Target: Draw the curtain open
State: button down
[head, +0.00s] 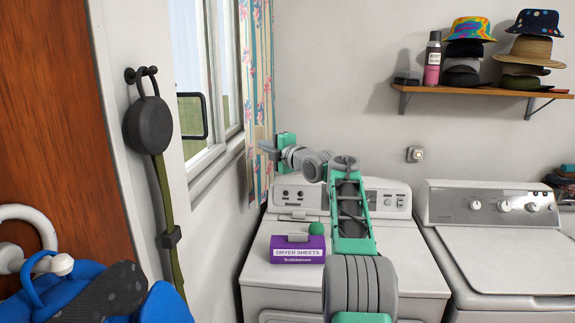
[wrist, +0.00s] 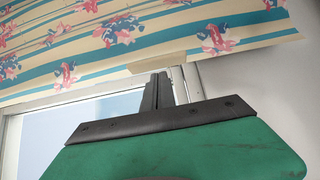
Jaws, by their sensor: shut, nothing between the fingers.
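The curtain (head: 257,85) hangs at the right side of the window, cream with blue stripes and pink flowers. It fills the top of the wrist view (wrist: 110,45), and its edge runs across that view. A plain beige patch (wrist: 215,45) shows on it. My gripper (head: 262,147) reaches toward the window wall in front of the curtain's lower part. Its dark fingers are together and empty in the wrist view (wrist: 158,80), with their tips close to the curtain's edge. I cannot tell whether they touch the cloth.
The window (head: 208,80) is left of the curtain. Below my arm stand a white washer (head: 400,255) with a purple dryer sheets box (head: 297,250) on it, and a second machine (head: 500,265). A shelf (head: 480,91) holds hats. A dark round item (head: 147,125) hangs at left.

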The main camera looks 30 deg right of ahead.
jog(key=s+d+b, duration=0.2)
jog(key=s+b, duration=0.3)
jog(key=s, duration=0.6)
jog(key=shift+s, duration=0.2)
